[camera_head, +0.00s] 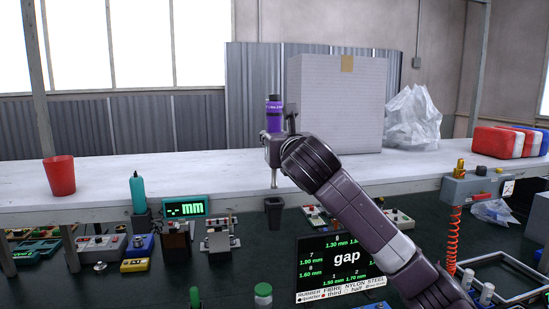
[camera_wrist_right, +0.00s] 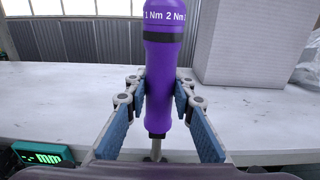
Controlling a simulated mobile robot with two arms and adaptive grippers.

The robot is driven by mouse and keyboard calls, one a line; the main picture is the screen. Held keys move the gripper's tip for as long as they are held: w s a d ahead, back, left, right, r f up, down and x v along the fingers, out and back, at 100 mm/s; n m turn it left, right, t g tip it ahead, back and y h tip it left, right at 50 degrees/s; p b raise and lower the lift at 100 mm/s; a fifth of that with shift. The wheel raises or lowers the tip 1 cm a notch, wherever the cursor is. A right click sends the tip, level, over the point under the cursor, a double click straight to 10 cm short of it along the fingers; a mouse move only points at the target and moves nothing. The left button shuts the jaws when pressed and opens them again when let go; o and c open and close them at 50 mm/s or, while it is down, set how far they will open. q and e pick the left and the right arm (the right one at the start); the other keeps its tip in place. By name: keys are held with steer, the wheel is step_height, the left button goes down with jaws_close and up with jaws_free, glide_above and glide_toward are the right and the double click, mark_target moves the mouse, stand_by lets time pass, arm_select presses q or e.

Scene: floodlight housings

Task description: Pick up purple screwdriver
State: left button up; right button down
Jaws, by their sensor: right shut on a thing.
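The purple screwdriver (camera_head: 274,114) is upright in the head view, its handle above my right gripper (camera_head: 274,150) and its metal shaft pointing down below it. In the right wrist view the purple handle (camera_wrist_right: 167,80) carries "1 Nm 2 Nm" markings and a black band. My right gripper (camera_wrist_right: 158,110) has its blue-padded fingers on both sides of the lower handle, shut on it. The screwdriver is held in front of the white shelf edge, above the dark bench. The tip is cut off in the wrist view. My left gripper is in neither view.
A large grey-white box (camera_head: 337,100) stands on the white shelf (camera_head: 150,170), with a clear plastic bag (camera_head: 412,117) beside it. A red cup (camera_head: 59,175) is at left. A small black holder (camera_head: 274,213) stands below the screwdriver. A teal-handled tool (camera_head: 138,193) stands upright nearby.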

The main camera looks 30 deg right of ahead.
mark_target(275, 99)
step_height(275, 99, up, 9)
steer(key=shift+r, duration=0.1)
stand_by(0.3)
stand_by(1.0)
